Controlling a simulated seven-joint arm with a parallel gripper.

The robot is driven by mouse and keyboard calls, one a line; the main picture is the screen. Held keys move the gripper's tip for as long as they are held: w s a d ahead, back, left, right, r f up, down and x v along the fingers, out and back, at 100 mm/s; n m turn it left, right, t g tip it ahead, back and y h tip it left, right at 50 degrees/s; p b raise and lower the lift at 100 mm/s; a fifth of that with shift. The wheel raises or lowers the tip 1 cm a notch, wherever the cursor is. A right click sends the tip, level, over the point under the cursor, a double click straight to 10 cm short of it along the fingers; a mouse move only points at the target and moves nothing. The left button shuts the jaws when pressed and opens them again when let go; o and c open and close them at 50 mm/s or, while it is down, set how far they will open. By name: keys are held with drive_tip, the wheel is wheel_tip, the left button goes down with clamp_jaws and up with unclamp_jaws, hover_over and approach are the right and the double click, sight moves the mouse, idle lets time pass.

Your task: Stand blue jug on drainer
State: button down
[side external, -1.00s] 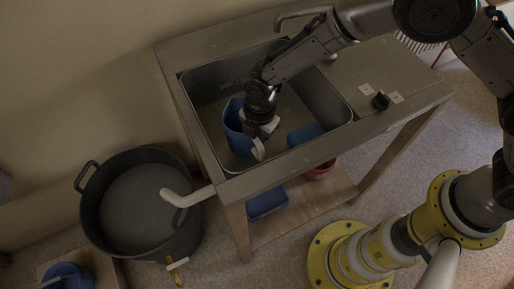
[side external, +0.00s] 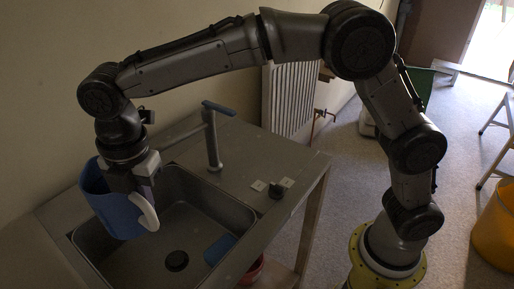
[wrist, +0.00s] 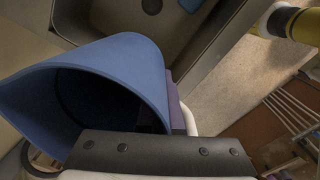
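The blue jug (side external: 112,212), with a white handle (side external: 145,212), hangs roughly upright over the left part of the sink basin (side external: 230,208). My gripper (side external: 140,182) is at its upper wall by the handle and appears shut on it. In the wrist view the jug (wrist: 125,62) fills the left side, its open mouth facing the camera, and a purple finger pad lies against its wall. Its handle (wrist: 188,120) shows beside the pad. The fingertips are mostly hidden. The flat metal drainer (side external: 262,150) right of the basin looks clear in its middle.
A tap (side external: 213,145) with a blue lever stands behind the basin. A blue block (side external: 219,249) lies in the basin near the plughole (side external: 177,261). A radiator (side external: 290,100) stands behind.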

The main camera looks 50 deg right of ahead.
wheel_tip(320, 180, up, 11)
drive_tip(key=shift+d+r, duration=0.1)
drive_tip(key=d+r+m, duration=0.1)
drive_tip(key=d+m, duration=0.8)
drive_tip(key=d, duration=1.2)
drive_tip(key=s+d+f+m, duration=0.2)
drive_tip(key=s+d+m, duration=0.9)
drive_tip(key=d, duration=0.5)
wheel_tip(320, 180, down, 10)
drive_tip(key=f+n, duration=0.1)
drive_tip(key=n, duration=0.1)
drive_tip(key=shift+h, duration=0.3)
drive_tip(key=w+d+f, duration=0.1)
drive_tip(key=w+f, duration=0.1)
drive_tip(key=w, duration=0.2)
drive_tip(key=w+d+f, duration=0.1)
drive_tip(key=w+f, duration=0.2)
drive_tip(key=w, duration=0.1)
drive_tip(key=w+d+f, duration=0.1)
drive_tip(key=w+f, duration=0.2)
drive_tip(key=w, duration=0.1)
drive_tip(key=shift+w+f, duration=0.15)
drive_tip(key=shift+f, duration=0.05)
drive_tip(key=shift+w+f, duration=0.15)
drive_tip(key=shift+f, duration=0.05)
drive_tip(key=f, duration=0.3)
drive_tip(key=shift+w+d+f, duration=0.1)
drive_tip(key=shift+w, duration=0.15)
drive_tip(key=shift+f, duration=0.3)
